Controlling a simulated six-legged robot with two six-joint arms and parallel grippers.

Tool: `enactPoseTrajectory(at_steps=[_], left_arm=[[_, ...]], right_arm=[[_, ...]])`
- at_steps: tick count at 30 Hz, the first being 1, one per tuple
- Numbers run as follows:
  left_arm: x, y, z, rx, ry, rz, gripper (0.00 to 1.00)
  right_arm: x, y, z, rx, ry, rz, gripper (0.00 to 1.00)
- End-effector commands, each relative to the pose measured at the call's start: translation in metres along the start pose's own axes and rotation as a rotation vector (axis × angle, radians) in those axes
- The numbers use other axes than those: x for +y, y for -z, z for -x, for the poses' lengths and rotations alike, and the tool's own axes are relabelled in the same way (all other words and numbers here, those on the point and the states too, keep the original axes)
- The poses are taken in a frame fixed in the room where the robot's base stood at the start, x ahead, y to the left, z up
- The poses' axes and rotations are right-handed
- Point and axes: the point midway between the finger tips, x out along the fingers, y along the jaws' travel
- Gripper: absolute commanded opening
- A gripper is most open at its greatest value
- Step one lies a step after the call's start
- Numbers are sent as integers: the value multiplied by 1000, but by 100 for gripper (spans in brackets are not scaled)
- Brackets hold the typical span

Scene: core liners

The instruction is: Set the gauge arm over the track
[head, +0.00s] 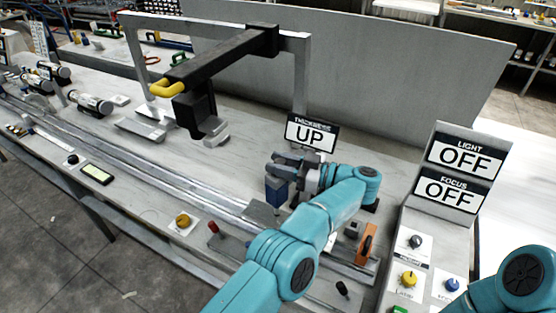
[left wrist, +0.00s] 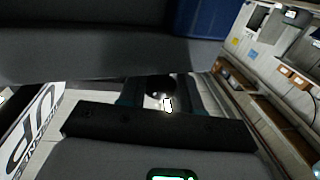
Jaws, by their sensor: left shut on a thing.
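The gauge arm (head: 222,58) is a black beam with a yellow handle (head: 167,88), hanging from a grey frame (head: 298,75). Its black head (head: 195,115) hangs down above the bench, apart from the metal track (head: 150,168). The thickness sign (head: 311,135) reads UP. My left gripper (head: 280,170) is right of the gauge head and below the sign, shut on a dark blue block (head: 276,191). The blue block also shows at the top of the left wrist view (left wrist: 205,20). My right gripper is out of view; only a link of that arm shows at lower right.
A panel at right has two OFF signs (head: 464,158) for light and focus, with knobs below (head: 408,279). An orange part (head: 366,243) and a red-handled lever (head: 213,228) are near the left arm. Several cylinders (head: 90,102) lie at far left.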

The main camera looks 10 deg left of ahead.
Motion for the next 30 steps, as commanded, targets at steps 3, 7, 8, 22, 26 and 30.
enactPoseTrajectory(at_steps=[3,7,8,22,26,30], left_arm=[[-2,-4,1,-3,5,-9,0],[-3,-5,1,-4,7,-9,0],[-3,-5,1,-4,7,-9,0],[-2,-4,1,-4,10,-9,42],[-2,-3,2,-2,9,-6,42],[-1,-2,2,-2,10,-3,42]], right_arm=[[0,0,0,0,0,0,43],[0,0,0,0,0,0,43],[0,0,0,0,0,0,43],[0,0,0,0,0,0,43],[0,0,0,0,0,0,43],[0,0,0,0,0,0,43]])
